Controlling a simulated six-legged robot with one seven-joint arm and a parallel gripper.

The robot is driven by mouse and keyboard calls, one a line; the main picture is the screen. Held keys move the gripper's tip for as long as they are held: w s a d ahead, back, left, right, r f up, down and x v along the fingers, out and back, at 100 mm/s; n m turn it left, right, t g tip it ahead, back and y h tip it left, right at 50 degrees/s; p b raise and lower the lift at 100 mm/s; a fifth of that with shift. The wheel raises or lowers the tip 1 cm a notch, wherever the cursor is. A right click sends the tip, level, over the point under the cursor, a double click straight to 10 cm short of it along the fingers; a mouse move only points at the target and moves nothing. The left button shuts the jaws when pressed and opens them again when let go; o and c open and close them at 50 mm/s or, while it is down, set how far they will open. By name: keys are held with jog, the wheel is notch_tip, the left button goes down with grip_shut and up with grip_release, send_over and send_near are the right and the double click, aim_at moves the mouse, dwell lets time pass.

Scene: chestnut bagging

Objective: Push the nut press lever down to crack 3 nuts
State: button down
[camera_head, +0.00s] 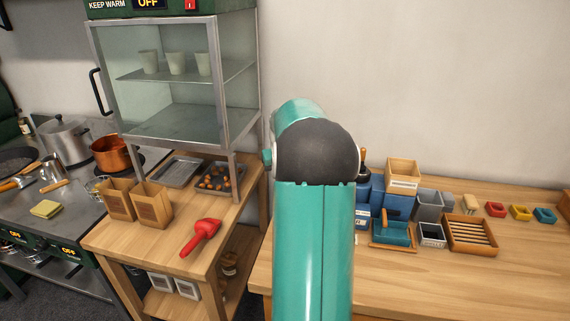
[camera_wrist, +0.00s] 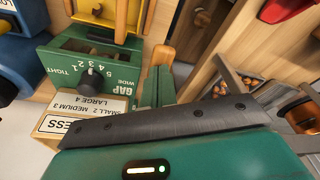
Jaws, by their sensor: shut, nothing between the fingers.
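The nut press (camera_wrist: 75,80) is a green box in the wrist view, with a black gap dial (camera_wrist: 92,80) and a size label (camera_wrist: 95,103). A wooden handle (camera_wrist: 159,58), which looks like its lever, stands at its right side by a green part. A wooden knob (camera_head: 362,155) shows beside my arm in the head view; the rest of the press is hidden there. My gripper (camera_wrist: 185,118) is shut and empty across the lower wrist view, close to the press and handle. Whether it touches either is unclear. Chestnuts (camera_head: 215,182) lie in a dark tray.
A red scoop (camera_head: 202,236) and two paper bags (camera_head: 153,205) are on the left wooden table. A glass warming cabinet (camera_head: 165,80) stands behind. Blue bins (camera_head: 398,207), a slatted wooden tray (camera_head: 472,235) and small coloured trays (camera_head: 520,212) are on the right table, whose front is clear.

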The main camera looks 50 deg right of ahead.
jog(key=shift+f, duration=0.1)
jog(key=shift+a+f, duration=0.25)
jog(key=shift+f, duration=1.2)
jog(key=shift+w+d+r, duration=0.1)
jog(key=shift+d+r, duration=0.1)
jog(key=shift+r, duration=1.4)
jog(key=shift+w+d+r, duration=0.1)
jog(key=shift+d+r, duration=0.05)
jog(key=shift+r, duration=1.5)
jog(key=shift+w+d+r, duration=0.1)
jog(key=shift+d+r, duration=0.1)
jog(key=shift+r, duration=1.4)
jog(key=shift+f, duration=0.15)
jog(key=shift+s+a+f, duration=0.1)
jog(key=shift+s+f, duration=0.05)
jog(key=shift+f, duration=0.95)
